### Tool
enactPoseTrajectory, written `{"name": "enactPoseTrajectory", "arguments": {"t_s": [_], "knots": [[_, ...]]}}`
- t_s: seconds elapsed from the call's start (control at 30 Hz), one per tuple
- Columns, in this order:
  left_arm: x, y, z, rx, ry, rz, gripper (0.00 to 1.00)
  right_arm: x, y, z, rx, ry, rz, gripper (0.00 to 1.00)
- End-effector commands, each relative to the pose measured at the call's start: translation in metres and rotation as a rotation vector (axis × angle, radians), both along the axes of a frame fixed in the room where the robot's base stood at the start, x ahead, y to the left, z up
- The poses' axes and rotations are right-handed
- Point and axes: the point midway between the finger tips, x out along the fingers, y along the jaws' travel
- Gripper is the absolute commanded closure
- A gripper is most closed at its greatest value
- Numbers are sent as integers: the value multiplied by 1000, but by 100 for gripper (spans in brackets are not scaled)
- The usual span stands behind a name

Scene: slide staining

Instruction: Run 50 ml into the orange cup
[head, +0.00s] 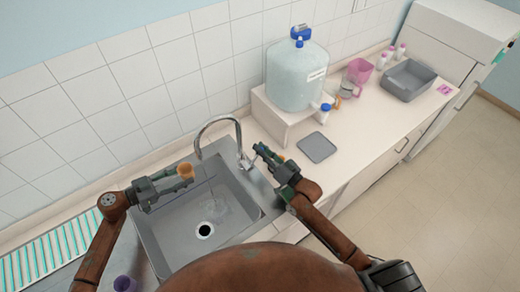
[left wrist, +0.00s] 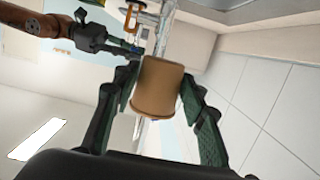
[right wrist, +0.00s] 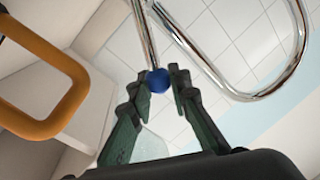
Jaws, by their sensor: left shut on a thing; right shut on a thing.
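The small orange cup (head: 185,170) is held over the sink by my left gripper (head: 180,178), near the spout of the curved chrome tap (head: 238,130). In the left wrist view the cup (left wrist: 158,88) sits between the two green fingers, which press on its sides. Its inside and any level in it are hidden there. My right gripper (head: 264,155) is beside the tap's base. In the right wrist view its fingers (right wrist: 169,82) are shut on a blue knob (right wrist: 157,80) at the end of a thin chrome rod. I cannot tell whether water runs from the spout.
The steel sink (head: 165,240) has a dark drain. A large water carboy (head: 296,75) stands on a white stand (head: 268,112). A grey mat (head: 317,148), a pink jug (head: 359,70) and a grey tub (head: 408,80) are further right. An orange loop (right wrist: 45,128) is close to the right wrist camera.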

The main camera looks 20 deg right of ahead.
Motion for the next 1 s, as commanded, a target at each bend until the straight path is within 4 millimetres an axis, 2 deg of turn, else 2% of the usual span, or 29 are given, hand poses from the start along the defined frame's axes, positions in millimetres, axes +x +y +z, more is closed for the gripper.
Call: {"name": "enactPoseTrajectory", "arguments": {"t_s": [0.23,0.27,0.5,0.83,1.0], "knots": [[0,0,0,0,0,0,73,0,-1,-3,-5,5,-1,100],[0,0,0,0,0,0,73,0,-1,-3,-5,4,-1,82],[0,0,0,0,0,0,73,0,-1,-2,-4,3,-1,65],[0,0,0,0,0,0,73,-3,-2,-1,-3,2,-1,65],[0,0,0,0,0,0,73,-22,-11,-4,-4,4,-2,65]]}}
